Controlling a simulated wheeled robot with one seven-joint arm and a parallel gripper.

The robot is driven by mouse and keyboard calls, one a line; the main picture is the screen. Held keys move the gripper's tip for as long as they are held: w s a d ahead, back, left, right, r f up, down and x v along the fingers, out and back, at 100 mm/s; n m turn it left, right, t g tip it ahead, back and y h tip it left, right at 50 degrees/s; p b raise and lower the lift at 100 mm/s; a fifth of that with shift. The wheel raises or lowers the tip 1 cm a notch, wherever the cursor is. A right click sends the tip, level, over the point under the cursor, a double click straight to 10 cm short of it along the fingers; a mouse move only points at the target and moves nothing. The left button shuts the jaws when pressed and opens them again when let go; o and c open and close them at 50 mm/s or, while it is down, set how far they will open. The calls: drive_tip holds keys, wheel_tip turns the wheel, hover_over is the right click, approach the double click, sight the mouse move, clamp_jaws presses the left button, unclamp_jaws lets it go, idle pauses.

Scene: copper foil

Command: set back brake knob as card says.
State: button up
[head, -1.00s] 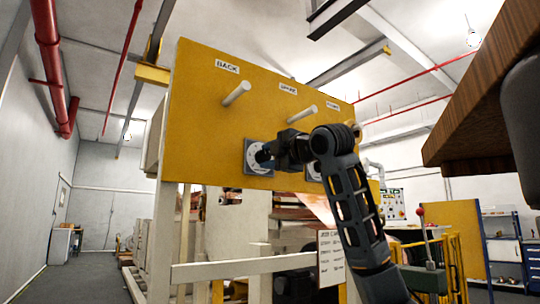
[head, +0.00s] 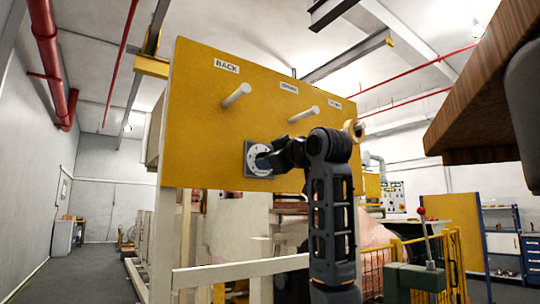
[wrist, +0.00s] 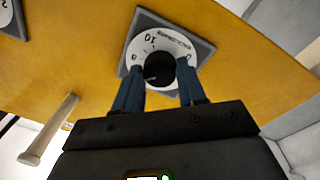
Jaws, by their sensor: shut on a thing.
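The back brake knob (wrist: 160,70) is dark and round, in the middle of a white numbered dial (wrist: 152,42) on a grey square plate. In the wrist view a blue finger is on each side of it; my gripper (wrist: 162,88) is shut on the knob. A small light mark shows on the knob's lower left, but its exact reading is unclear. A "10" shows on the dial. In the head view my gripper (head: 271,158) covers part of the dial (head: 252,160), below the label BACK (head: 227,67). The card is not visible now.
The yellow panel (head: 205,130) carries two pale pegs, one under BACK (head: 237,95) and one further right (head: 304,114). Another dial (wrist: 12,14) shows at the wrist view's upper left corner. A wooden edge (head: 480,110) overhangs at right. A yellow fence (head: 445,265) stands lower right.

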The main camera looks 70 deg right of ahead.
drive_tip(key=shift+f+m+p, duration=0.1)
drive_tip(key=shift+m+p, duration=0.3)
drive_tip(key=shift+m, duration=0.7)
drive_tip(key=o, duration=1.1)
drive_tip(key=shift+c, duration=0.2)
drive_tip(key=b+v, duration=0.1)
drive_tip(key=v, duration=0.6)
drive_tip(key=shift+s+a, duration=0.3)
